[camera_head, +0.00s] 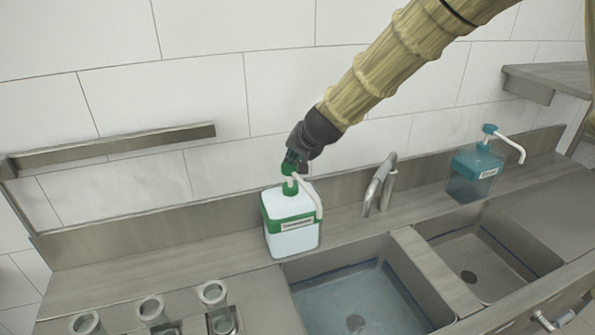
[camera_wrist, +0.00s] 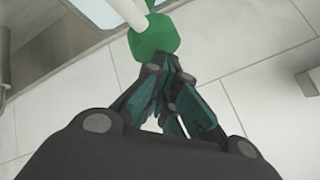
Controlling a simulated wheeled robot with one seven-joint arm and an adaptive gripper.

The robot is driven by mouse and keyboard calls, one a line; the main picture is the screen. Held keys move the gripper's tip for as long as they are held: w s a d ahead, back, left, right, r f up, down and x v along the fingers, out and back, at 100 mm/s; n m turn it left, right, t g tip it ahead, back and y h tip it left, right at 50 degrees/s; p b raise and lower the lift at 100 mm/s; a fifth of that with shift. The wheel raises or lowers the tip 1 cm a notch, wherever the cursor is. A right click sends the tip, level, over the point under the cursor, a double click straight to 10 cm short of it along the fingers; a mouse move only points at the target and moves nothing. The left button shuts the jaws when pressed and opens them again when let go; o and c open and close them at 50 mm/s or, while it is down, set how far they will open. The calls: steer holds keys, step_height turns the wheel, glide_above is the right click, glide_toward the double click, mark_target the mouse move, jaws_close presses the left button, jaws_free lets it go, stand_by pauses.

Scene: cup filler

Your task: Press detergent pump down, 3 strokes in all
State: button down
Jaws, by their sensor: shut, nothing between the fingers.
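In the wrist view the green pump head (camera_wrist: 153,36) is right at the shut fingertips (camera_wrist: 172,60). I cannot tell whether they touch.
A teal pump bottle (camera_head: 474,172) stands at the right, beyond the metal faucet (camera_head: 379,186). The left basin (camera_head: 358,296) holds water. A wall rail (camera_head: 115,147) is at the left.

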steer(key=shift+r+p, duration=2.3)
steer(key=shift+r, duration=0.55)
